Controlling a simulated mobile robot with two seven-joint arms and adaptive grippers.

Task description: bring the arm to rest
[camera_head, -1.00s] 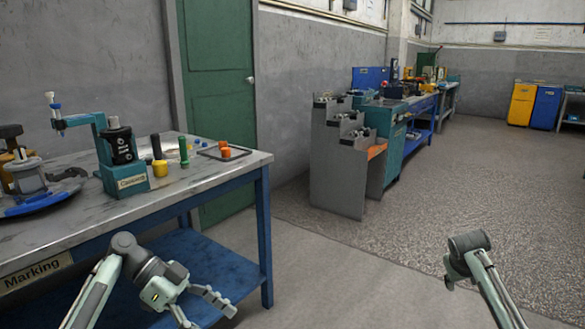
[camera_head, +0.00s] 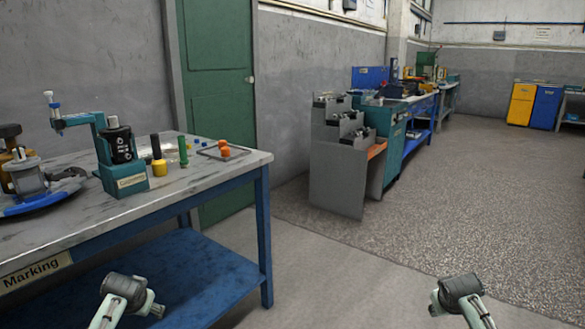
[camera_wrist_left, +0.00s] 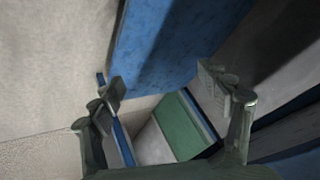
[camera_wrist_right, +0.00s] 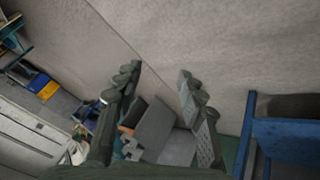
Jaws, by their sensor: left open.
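My left arm (camera_head: 126,291) is low in the head view, in front of the marking table; its fingers do not show there. In the left wrist view my left gripper (camera_wrist_left: 164,85) is open, with nothing between its fingers. My right arm (camera_head: 460,296) is low at the right of the head view, over open floor, with its fingers out of sight. In the right wrist view my right gripper (camera_wrist_right: 158,78) has its fingers apart and empty.
The marking table (camera_head: 230,176) stands at left, holding a green fixture (camera_head: 124,182), a yellow cylinder (camera_head: 160,167) and orange parts (camera_head: 224,148). Its blue lower shelf (camera_head: 205,265) is close to my left arm. A grey stepped rack (camera_head: 340,170) stands farther back. The floor at right is clear.

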